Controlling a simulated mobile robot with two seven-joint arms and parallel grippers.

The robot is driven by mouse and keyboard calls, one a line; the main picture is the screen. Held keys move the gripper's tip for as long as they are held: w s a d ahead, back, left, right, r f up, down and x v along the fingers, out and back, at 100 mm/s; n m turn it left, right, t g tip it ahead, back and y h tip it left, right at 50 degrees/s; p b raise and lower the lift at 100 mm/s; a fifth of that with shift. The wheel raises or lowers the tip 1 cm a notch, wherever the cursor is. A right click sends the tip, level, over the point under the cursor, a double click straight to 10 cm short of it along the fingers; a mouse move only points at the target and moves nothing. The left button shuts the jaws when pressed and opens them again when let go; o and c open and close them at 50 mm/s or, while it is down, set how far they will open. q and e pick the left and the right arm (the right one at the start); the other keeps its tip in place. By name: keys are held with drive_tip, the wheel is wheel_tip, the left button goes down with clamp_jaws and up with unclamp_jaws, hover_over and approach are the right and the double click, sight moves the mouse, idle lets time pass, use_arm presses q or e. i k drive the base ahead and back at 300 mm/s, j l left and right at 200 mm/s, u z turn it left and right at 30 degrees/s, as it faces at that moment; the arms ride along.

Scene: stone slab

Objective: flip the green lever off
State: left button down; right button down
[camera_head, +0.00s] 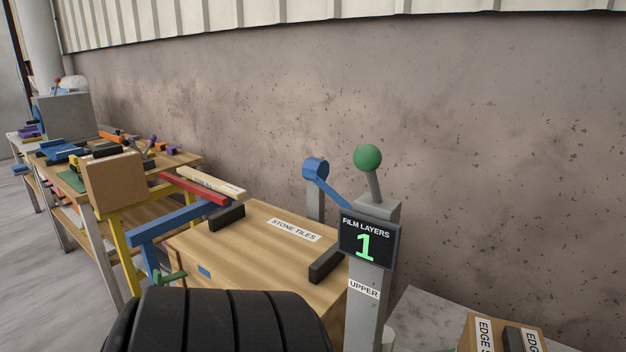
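The green lever has a round green knob (367,158) on a short grey stick. It rises from the top of a grey post (368,300) right of centre and stands nearly upright, leaning slightly left. A dark sign (368,243) on the post reads "FILM LAYERS 1", and a label below it reads "UPPER". Neither of my grippers shows in the head view, and nothing touches the knob.
Left of the post is a wooden box (255,240) labelled "STONE TILES". A blue arm (316,170) stands behind. A black ribbed rounded shape (220,320) fills the bottom foreground. Cluttered workbenches (185,160) stand far left. A wall closes the back.

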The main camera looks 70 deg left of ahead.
sight(366, 158)
drive_tip(key=u, duration=2.05)
drive_tip(key=i+l+z, duration=0.15)
drive_tip(key=l, duration=0.15)
drive_tip(key=k, duration=0.05)
